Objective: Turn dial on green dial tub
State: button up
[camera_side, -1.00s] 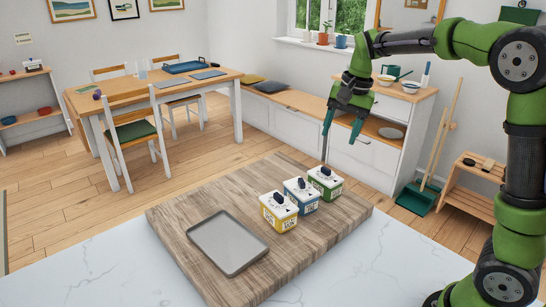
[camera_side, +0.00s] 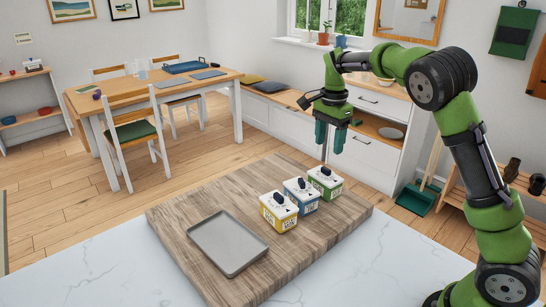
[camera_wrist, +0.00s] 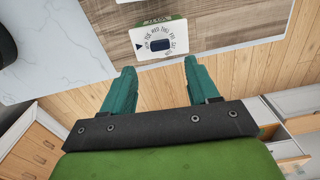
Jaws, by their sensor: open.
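The green dial tub (camera_side: 325,184) stands at the far right of a row of three tubs on the wooden board. It has a white top with a dark dial knob. My gripper (camera_side: 331,138) is above the green tub, apart from it, pointing down with its two green fingers spread and nothing between them. In the wrist view, the white top of a tub (camera_wrist: 159,33) shows day lettering around a dark knob (camera_wrist: 160,44), with a green edge behind. My gripper (camera_wrist: 160,72) shows there with its fingertips below the tub top in the picture.
A blue tub (camera_side: 301,196) and a yellow tub (camera_side: 279,212) stand close beside the green one, to its left. A grey tray (camera_side: 228,243) lies on the wooden board (camera_side: 180,212). The marble counter (camera_side: 110,260) around the board is clear.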

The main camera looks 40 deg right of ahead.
aim_at(326, 168)
notch_tip(326, 168, down, 8)
jog(key=shift+r, duration=0.1)
jog(key=shift+c, duration=0.2)
jog(key=c, duration=1)
jog(key=shift+n, duration=0.3)
jog(key=n, duration=0.3)
jog(key=shift+n, duration=2.7)
